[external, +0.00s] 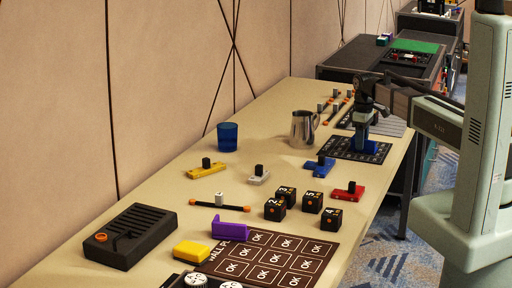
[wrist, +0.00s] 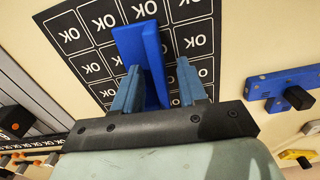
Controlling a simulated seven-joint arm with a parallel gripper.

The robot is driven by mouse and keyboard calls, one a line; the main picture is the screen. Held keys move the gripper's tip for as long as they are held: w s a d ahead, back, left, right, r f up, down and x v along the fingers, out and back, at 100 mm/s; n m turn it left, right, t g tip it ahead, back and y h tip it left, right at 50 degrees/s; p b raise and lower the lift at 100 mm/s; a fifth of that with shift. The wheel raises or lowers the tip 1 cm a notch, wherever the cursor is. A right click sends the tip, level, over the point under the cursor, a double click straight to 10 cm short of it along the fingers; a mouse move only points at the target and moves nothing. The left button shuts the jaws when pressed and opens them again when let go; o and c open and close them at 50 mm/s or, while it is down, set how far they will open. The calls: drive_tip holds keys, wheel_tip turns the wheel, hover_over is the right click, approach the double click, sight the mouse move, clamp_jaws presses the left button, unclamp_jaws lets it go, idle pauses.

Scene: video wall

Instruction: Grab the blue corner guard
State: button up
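The blue corner guard (external: 371,147) is on the far dark mat (external: 346,150) printed with OK squares. In the wrist view the blue corner guard (wrist: 142,55) shows an upright wall reaching between my fingers. My gripper (external: 361,135) is over it, pointing down. In the wrist view my gripper (wrist: 158,85) is open, with one finger on each side of the wall. The left finger looks close to the wall, and a gap shows at the right finger. The guard's lower part is partly hidden by the gripper.
A blue block with a black knob (external: 319,166) and a metal pitcher (external: 303,130) stand nearby. A red knobbed block (external: 348,193), several black number cubes (external: 311,203), a purple corner guard (external: 230,223) and a blue cup (external: 228,137) are nearer the camera.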

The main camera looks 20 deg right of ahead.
clamp_jaws()
drive_tip(key=shift+r, duration=0.1)
idle(0.3)
